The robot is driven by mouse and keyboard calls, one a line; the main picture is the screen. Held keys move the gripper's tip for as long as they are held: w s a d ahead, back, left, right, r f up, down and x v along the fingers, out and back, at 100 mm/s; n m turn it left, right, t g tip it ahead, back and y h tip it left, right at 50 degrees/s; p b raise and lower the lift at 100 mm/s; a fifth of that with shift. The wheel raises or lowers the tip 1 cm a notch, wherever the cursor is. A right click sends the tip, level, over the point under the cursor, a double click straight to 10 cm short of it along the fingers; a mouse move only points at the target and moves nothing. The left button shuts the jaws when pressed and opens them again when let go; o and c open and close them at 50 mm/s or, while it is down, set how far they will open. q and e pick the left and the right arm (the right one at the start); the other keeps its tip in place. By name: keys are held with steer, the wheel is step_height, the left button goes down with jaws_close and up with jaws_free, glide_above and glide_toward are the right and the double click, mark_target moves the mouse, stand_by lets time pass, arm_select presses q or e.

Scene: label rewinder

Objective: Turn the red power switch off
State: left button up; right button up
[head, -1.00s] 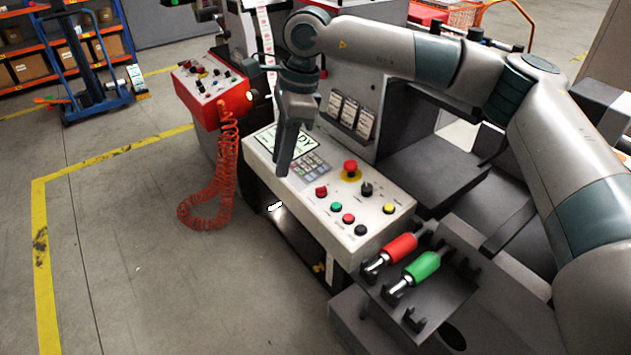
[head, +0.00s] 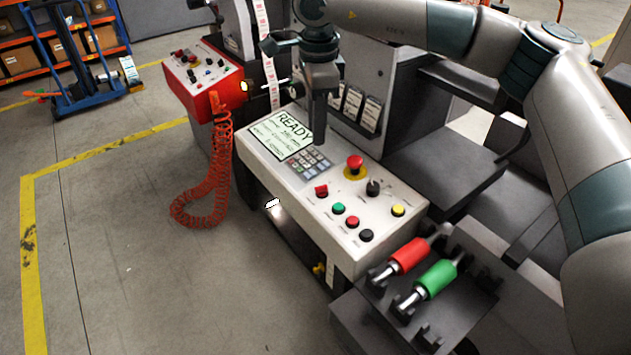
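The control panel (head: 283,183) is a white sloped box with a READY screen, a keypad and several buttons. The red power switch (head: 321,191) looks to be the small red block below the keypad, at the left of the controls; its position is too small to read. My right gripper (head: 319,140) points down with its fingers together, shut and empty. In the picture its tip lies just above the keypad (head: 310,161), up and left of the red mushroom button (head: 355,163). It appears apart from the switch. My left gripper is out of view.
Green (head: 338,208), red (head: 353,222), black (head: 365,236) and yellow (head: 398,210) buttons and a black knob (head: 373,188) crowd the panel. Red (head: 409,254) and green (head: 437,278) handled tools lie at lower right. A coiled red cable (head: 222,160) hangs at left.

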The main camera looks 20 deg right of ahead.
steer(key=p, duration=0.2)
glide_toward(316, 188)
steer(key=f+p, duration=0.1)
steer(key=f, duration=0.1)
steer(key=f+p, duration=0.1)
steer(key=f, duration=0.2)
steer(key=f+p, duration=0.1)
steer(key=f, duration=0.1)
steer(key=shift+w+f, duration=0.15)
steer(key=shift+w, duration=0.2)
steer(key=shift+f, duration=0.4)
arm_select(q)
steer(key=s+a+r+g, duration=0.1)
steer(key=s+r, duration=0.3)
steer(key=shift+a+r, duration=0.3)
arm_select(e)
jaws_close()
